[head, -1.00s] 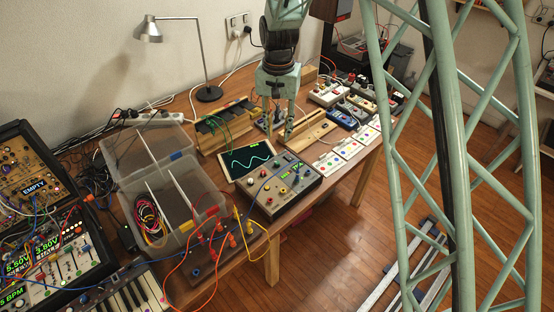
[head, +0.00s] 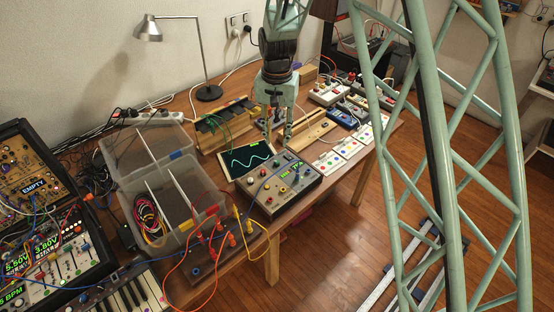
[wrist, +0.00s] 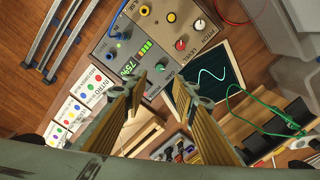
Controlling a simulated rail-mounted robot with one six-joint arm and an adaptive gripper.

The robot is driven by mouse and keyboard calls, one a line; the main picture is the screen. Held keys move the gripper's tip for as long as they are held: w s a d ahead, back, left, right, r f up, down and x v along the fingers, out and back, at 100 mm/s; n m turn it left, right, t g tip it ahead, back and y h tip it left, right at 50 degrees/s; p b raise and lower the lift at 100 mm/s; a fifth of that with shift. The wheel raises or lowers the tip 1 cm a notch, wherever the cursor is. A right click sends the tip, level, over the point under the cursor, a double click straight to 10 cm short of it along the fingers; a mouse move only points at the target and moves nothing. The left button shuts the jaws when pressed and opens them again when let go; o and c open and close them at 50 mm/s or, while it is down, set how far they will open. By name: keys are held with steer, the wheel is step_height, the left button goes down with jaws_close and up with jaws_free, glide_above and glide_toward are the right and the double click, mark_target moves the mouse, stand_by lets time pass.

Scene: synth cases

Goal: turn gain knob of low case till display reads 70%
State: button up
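The low case is a grey box with a sloping panel (head: 275,193), on the table in the head view. The gain knob (wrist: 160,67) is the green-marked one beside the GAIN label. The display (wrist: 130,68) reads 75% beside a green bar. My gripper (wrist: 161,88) is open, its fingers apart with nothing between them. It also shows in the head view (head: 277,140), above the case's rear edge. The fingertips are near the gain knob and appear apart from it.
A dark screen (head: 247,162) with a wave trace stands beside the case. A clear divided bin (head: 130,177) and taller cases (head: 35,215) stand to the left. Cables cross the case's front.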

mark_target(277, 161)
steer(key=shift+f+b, duration=0.65)
steer(key=shift+f, duration=4.95)
steer(key=shift+c, duration=0.4)
steer(key=c, duration=0.8)
